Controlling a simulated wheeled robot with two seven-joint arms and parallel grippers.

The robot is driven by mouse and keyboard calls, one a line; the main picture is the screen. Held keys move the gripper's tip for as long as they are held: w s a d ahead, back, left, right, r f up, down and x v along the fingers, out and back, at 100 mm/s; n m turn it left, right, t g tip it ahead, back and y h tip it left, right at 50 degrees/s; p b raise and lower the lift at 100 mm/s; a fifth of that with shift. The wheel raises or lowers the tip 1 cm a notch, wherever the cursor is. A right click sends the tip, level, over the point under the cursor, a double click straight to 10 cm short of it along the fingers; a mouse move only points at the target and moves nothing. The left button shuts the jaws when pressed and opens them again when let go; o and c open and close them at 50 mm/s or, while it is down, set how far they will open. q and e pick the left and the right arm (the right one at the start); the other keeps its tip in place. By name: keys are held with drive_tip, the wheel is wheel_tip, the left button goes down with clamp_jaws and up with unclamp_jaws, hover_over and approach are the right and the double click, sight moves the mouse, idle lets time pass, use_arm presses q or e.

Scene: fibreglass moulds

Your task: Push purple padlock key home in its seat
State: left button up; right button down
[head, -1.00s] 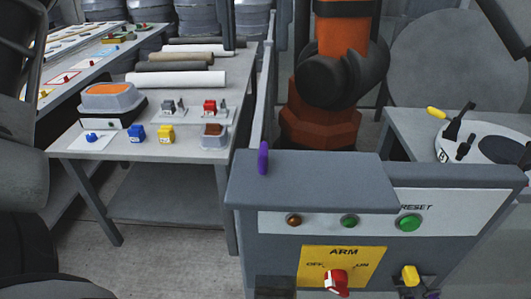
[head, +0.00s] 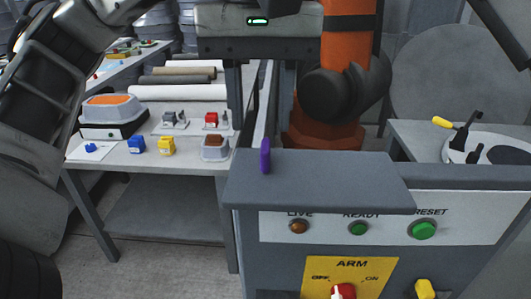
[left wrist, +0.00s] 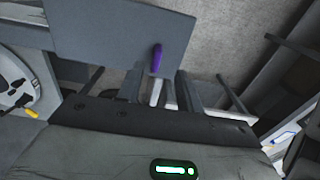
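The purple padlock key (head: 265,156) stands upright as a narrow purple shape at the left back part of the grey console top (head: 320,180). It also shows in the left wrist view (left wrist: 157,58), beyond the fingers. I cannot make out its seat or how deep it sits. My left gripper (head: 260,118) hangs above and behind the key in the head view, its two dark fingers pointing down and spread apart. Nothing shows between them, and they look clear of the key. My right gripper is out of view.
The console front carries LIVE, READY and RESET lamps or buttons, a red ARM switch (head: 343,292) and a yellow padlock (head: 424,290). An orange robot arm (head: 347,60) stands behind. A left table (head: 160,155) holds blue and yellow blocks. A round white fixture (head: 490,150) stands right.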

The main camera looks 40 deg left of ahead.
sight(266, 143)
use_arm(q)
drive_tip(key=f, duration=0.2)
drive_tip(key=f+b, duration=0.1)
drive_tip(key=f, duration=0.2)
drive_tip(key=shift+w+d, duration=0.15)
drive_tip(key=shift+w, duration=0.05)
clamp_jaws()
